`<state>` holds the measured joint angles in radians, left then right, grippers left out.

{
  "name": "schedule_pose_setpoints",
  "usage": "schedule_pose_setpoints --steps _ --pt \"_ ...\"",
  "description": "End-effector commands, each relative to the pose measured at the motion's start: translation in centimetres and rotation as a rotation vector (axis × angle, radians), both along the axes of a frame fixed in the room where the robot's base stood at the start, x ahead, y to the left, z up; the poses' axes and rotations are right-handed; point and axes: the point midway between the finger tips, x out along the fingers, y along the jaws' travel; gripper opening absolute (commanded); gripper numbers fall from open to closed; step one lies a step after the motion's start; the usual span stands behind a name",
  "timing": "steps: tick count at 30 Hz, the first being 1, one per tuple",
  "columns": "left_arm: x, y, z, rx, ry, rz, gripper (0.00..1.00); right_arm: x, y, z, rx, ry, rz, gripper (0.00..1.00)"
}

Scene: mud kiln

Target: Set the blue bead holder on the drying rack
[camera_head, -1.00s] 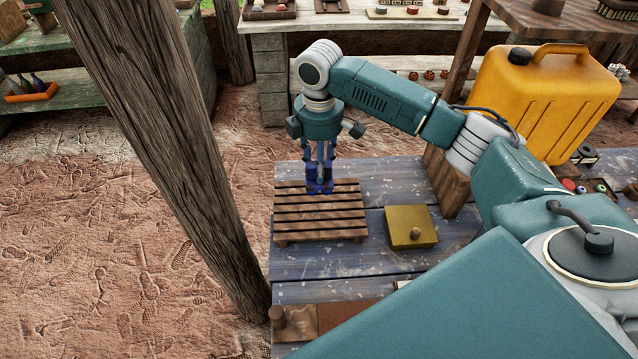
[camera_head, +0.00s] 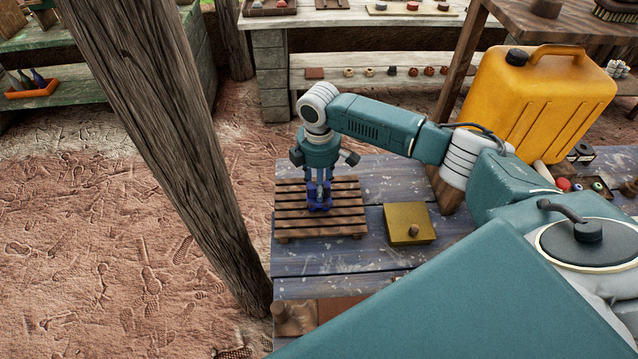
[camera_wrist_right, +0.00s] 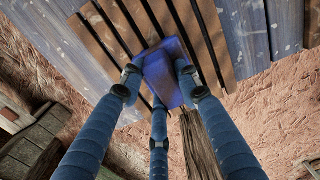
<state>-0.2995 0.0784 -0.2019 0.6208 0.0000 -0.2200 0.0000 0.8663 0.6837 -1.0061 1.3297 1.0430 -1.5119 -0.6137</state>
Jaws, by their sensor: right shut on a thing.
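The blue bead holder (camera_head: 318,201) is at the slatted wooden drying rack (camera_head: 290,222), over its upper middle part. It also shows in the right wrist view (camera_wrist_right: 168,72) between the fingers, with the rack slats (camera_wrist_right: 115,30) behind it. My right gripper (camera_head: 319,193) points down and is shut on the holder. In the wrist view its blue fingers (camera_wrist_right: 160,85) close around the holder from several sides. I cannot tell whether the holder's underside touches the slats. My left gripper does not show.
The rack stands on a worn blue-grey table (camera_head: 340,262). A yellow square box with a knob (camera_head: 408,223) sits right of the rack. A yellow jerrycan (camera_head: 540,95) stands further right. A slanted wooden post (camera_head: 165,130) rises close to the table's left side.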

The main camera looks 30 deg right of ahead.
Motion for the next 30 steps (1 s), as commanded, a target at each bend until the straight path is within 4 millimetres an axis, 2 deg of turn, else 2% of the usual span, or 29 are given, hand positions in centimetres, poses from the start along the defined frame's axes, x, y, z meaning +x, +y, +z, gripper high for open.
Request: schedule_pose_setpoints --steps 1,3,4,12,16,20,30 --pt "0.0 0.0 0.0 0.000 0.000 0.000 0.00 0.0 0.0 -0.1 0.000 0.000 0.000 0.36" --pt "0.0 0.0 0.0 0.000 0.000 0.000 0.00 0.0 0.0 -0.1 0.000 0.001 0.000 0.50" --pt "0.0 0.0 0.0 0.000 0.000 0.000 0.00 0.0 0.0 -0.1 0.000 0.001 0.000 0.51" --pt "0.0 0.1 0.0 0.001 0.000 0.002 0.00 0.0 0.0 0.0 0.000 0.000 0.000 0.51" --pt "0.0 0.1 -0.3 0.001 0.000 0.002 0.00 0.1 0.0 0.9 0.002 -0.003 0.001 0.51" --pt "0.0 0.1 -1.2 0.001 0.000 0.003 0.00 0.2 0.0 3.0 0.001 -0.006 0.001 0.51" --pt "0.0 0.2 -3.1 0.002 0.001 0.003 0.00 0.1 0.0 10.0 0.000 -0.004 0.001 0.51"
